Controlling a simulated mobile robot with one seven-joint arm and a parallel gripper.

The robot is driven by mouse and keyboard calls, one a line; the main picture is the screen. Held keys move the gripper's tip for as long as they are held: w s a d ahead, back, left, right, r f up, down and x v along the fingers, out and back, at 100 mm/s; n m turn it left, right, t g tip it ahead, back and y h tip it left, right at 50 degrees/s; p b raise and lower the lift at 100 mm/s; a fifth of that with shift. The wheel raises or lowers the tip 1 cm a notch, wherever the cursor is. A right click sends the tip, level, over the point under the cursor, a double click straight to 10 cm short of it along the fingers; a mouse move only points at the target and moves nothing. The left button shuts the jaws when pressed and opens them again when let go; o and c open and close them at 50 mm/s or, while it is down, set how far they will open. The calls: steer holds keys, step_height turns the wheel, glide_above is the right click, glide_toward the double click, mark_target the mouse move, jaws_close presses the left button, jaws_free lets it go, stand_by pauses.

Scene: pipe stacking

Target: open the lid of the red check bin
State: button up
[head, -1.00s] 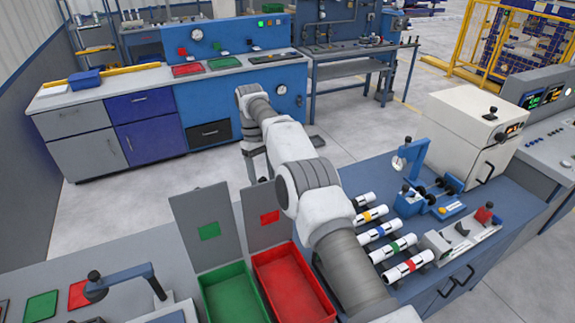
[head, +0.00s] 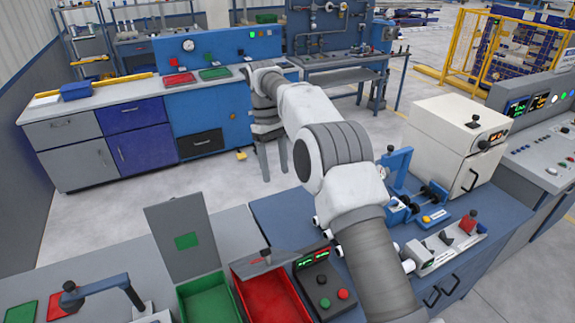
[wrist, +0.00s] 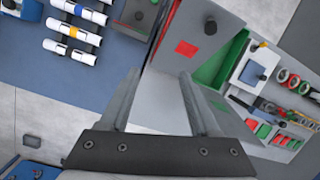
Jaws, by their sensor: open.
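The red check bin (head: 283,299) stands at the bottom centre of the head view, with its red inside partly showing. Its grey lid (head: 290,251) is seen nearly edge-on above the bin, tilted, with a dark knob. In the wrist view the lid (wrist: 180,72) shows a red square and the knob (wrist: 210,26). My gripper (head: 272,178) is open and empty, fingers pointing down, above and beyond the lid in the head view and apart from it. Both fingers show in the wrist view (wrist: 158,75), with nothing held between them.
A green bin (head: 207,301) with its grey lid (head: 184,238) standing up is left of the red bin. A button box (head: 324,283) stands just right of it. White pipes with coloured bands (wrist: 75,35) lie on the blue bench. Open floor lies beyond.

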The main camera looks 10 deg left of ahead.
steer(key=shift+d+r, duration=0.4)
steer(key=shift+d, duration=0.2)
